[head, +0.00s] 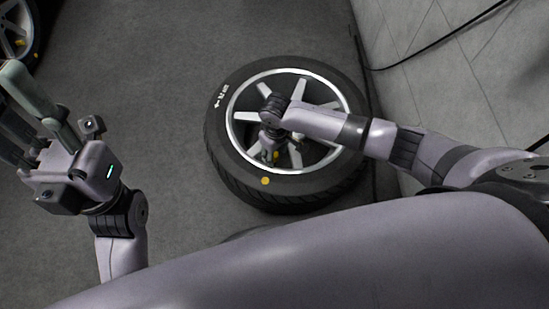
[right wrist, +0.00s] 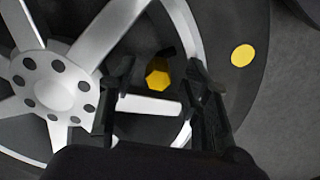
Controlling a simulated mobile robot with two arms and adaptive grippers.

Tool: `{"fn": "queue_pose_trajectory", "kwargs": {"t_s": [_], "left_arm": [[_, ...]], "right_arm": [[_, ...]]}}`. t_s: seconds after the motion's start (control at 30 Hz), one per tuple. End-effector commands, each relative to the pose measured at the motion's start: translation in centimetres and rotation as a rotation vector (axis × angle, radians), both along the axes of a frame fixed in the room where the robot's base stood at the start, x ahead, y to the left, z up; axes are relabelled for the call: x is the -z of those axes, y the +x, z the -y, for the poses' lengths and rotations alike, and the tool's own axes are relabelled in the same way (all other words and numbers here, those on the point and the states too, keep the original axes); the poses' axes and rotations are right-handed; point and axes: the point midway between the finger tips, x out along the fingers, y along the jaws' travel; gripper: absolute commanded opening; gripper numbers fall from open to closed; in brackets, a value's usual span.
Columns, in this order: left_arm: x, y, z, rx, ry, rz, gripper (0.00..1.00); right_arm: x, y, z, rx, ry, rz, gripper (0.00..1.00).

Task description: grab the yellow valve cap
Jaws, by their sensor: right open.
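The yellow valve cap (right wrist: 157,78) is a small hexagonal piece inside the wheel's rim, among the spokes. In the head view it shows as a small yellow spot (head: 276,155) by my right gripper (head: 272,157). In the right wrist view my right gripper (right wrist: 161,70) is open, with one dark finger on each side of the cap. A gap shows between the cap and each finger. How far the fingertips are above the cap is hard to tell. My left gripper (head: 30,105) is raised at the left edge, partly cut off, away from the wheel.
The wheel lies flat on the grey floor, with a black tyre (head: 225,150) and silver spokes (right wrist: 105,48). A flat yellow dot (right wrist: 243,55) marks the tyre sidewall. Another wheel (head: 18,35) is at the top left. A tiled wall and black cable (head: 440,40) are at the right.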

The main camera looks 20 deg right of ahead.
Motion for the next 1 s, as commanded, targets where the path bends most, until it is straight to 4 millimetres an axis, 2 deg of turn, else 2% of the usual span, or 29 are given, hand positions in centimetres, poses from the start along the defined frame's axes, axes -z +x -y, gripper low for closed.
{"fn": "queue_pose_trajectory", "kwargs": {"t_s": [0.23,0.8,1.0], "left_arm": [[-0.18,0.12,0.04,0.000,0.001,0.006,0.40],[-0.16,0.11,0.06,0.000,0.002,0.005,0.40],[-0.16,0.10,0.05,0.001,0.002,0.005,0.40]], "right_arm": [[0.27,0.05,-0.03,0.000,0.001,0.002,0.44],[0.28,0.03,0.00,0.000,0.000,0.001,0.07],[0.27,0.03,0.00,0.000,0.000,0.001,0.06]]}}
